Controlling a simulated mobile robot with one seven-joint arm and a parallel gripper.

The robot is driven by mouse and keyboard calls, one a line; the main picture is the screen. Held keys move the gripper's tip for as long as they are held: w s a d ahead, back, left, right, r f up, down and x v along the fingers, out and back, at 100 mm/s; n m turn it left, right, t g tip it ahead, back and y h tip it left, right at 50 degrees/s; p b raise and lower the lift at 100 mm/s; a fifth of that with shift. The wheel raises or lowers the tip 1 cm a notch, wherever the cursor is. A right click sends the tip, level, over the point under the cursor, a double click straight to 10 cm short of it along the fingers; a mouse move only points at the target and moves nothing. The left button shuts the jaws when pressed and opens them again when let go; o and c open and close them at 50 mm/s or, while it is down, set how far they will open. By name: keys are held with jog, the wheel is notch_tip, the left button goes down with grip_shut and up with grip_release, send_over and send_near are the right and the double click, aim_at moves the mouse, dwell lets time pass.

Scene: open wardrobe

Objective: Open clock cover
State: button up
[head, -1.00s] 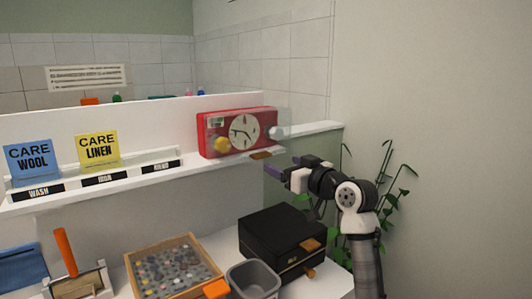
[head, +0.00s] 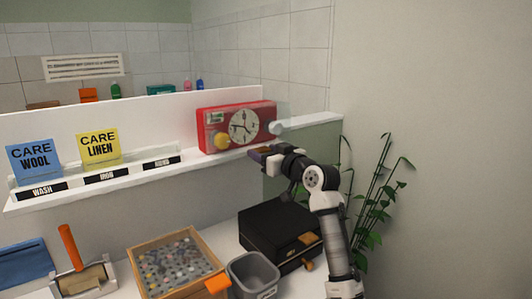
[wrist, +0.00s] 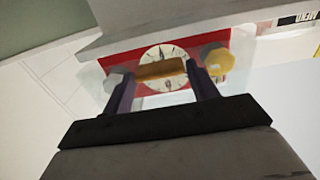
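The red clock (head: 211,145) stands on the white shelf, with a white dial (head: 243,126) and a yellow knob (head: 221,141) on its left. A clear, see-through cover (head: 284,112) shows at its right side, next to a pale round knob (head: 276,127). A brown handle (head: 265,149) is at the clock's lower front. In the wrist view, the picture is turned over, and the handle (wrist: 160,70) lies across the dial between my gripper's (wrist: 161,80) spread purple fingers. I cannot tell whether they touch it. My gripper (head: 258,155) also shows at the shelf's front edge.
Blue (head: 35,159) and yellow (head: 100,148) care signs stand left on the shelf. Below are a black box (head: 270,236), a grey bin (head: 254,277) and a wooden tray (head: 140,259) of small pieces. A plant (head: 375,200) is right of my arm.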

jog(key=c, duration=0.9)
jog(key=shift+s+d+r, duration=0.1)
jog(key=shift+s+r, duration=0.05)
jog(key=shift+r, duration=0.1)
jog(key=shift+s+d+r+g+h+p, duration=0.15)
jog(key=shift+r+g+h+p, duration=0.8)
jog(key=shift+r, duration=2.4)
jog(key=shift+s+d+r+g+h+p, duration=0.1)
jog(key=shift+s+r+g+h+p, duration=0.3)
jog(key=shift+r+g+p, duration=1.95)
jog(key=shift+s+d+r+t+h+p, duration=0.2)
jog(key=shift+r+h, duration=0.65)
jog(key=shift+r, duration=3.55)
jog(key=shift+w+a, duration=0.1)
jog(key=shift+w, duration=0.05)
